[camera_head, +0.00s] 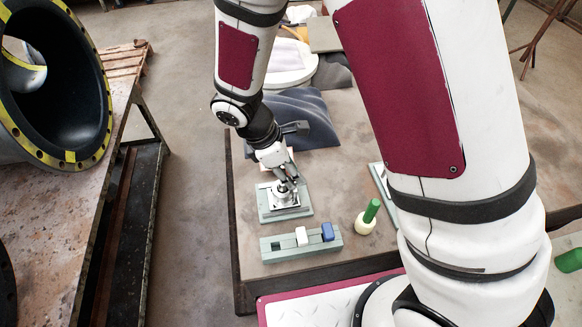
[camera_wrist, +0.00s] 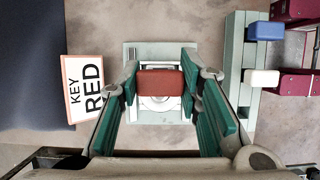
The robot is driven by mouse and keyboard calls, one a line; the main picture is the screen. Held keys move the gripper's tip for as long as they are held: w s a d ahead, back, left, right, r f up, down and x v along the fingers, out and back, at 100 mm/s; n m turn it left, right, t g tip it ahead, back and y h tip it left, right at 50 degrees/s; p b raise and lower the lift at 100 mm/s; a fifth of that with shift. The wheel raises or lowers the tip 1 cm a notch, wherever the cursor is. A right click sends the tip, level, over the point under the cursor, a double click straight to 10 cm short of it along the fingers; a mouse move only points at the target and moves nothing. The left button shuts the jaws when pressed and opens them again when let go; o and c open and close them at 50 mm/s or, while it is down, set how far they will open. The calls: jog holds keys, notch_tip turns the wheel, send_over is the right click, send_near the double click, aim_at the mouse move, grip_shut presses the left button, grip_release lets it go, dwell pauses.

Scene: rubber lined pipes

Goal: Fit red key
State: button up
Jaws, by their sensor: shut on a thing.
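The red key (camera_wrist: 160,80) is between the fingers of my gripper (camera_wrist: 160,86) in the wrist view, with its red top face up. My gripper is shut on it. Below it is a grey-green square plate (camera_wrist: 134,55) with a pale round metal fitting, partly hidden by the key. In the head view my gripper (camera_head: 287,187) is low over this plate (camera_head: 300,211), and the red key cannot be made out. Whether the key touches or sits in the fitting cannot be told. A card reading KEY RED (camera_wrist: 87,92) lies left of the plate.
A green rack (camera_head: 270,256) in front of the plate holds a white key (camera_head: 302,236) and a blue key (camera_head: 327,232); its left slot is empty. A white pot (camera_head: 364,224) with a green handle stands to the right. A dark draped form (camera_head: 312,112) lies behind.

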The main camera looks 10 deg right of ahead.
jog(key=shift+f+b, duration=0.6)
jog(key=shift+f, duration=0.95)
jog(key=o, duration=1.2)
jog(key=shift+r, duration=0.15)
jog(key=v, duration=1.1)
jog(key=shift+a+r, duration=0.15)
jog(key=shift+r, duration=0.25)
